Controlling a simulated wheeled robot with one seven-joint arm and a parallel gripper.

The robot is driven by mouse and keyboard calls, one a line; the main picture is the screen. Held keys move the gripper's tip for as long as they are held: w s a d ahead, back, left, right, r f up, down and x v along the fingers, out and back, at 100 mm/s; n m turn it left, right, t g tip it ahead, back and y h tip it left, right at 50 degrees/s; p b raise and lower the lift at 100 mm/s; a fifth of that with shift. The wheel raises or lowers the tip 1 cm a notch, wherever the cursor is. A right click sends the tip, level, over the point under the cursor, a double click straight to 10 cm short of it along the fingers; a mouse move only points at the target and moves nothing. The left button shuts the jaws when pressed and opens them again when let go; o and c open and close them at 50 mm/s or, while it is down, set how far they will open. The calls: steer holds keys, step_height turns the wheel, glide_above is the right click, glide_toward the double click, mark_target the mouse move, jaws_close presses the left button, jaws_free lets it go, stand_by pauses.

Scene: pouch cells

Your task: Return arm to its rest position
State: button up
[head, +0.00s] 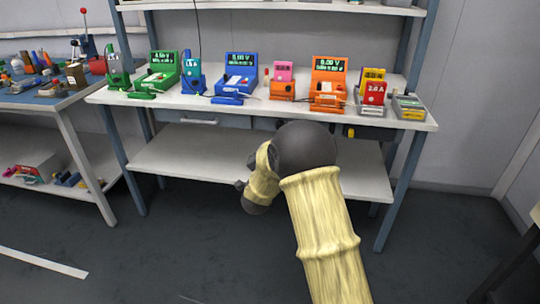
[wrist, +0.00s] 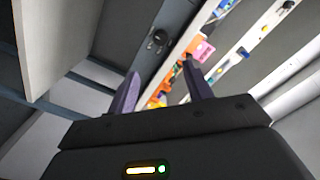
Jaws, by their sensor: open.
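My arm, in a pale yellow sleeve with a dark joint, reaches up from the bottom of the head view in front of the white workbench (head: 250,116). Its far end is folded down below the bench top, and the gripper fingers cannot be made out there. In the wrist view my gripper (wrist: 160,88) shows two dark purple fingers spread apart with nothing between them. The fingers point toward the bench front, apart from the coloured devices behind them.
The bench holds a green tester (head: 160,70), a blue tester (head: 240,72), an orange tester (head: 328,80) and a red device (head: 374,92). A lower shelf (head: 200,158) lies behind my arm. A side table (head: 45,98) with tools stands left.

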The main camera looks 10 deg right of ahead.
steer(key=shift+s+a, duration=0.2)
steer(key=shift+s, duration=0.5)
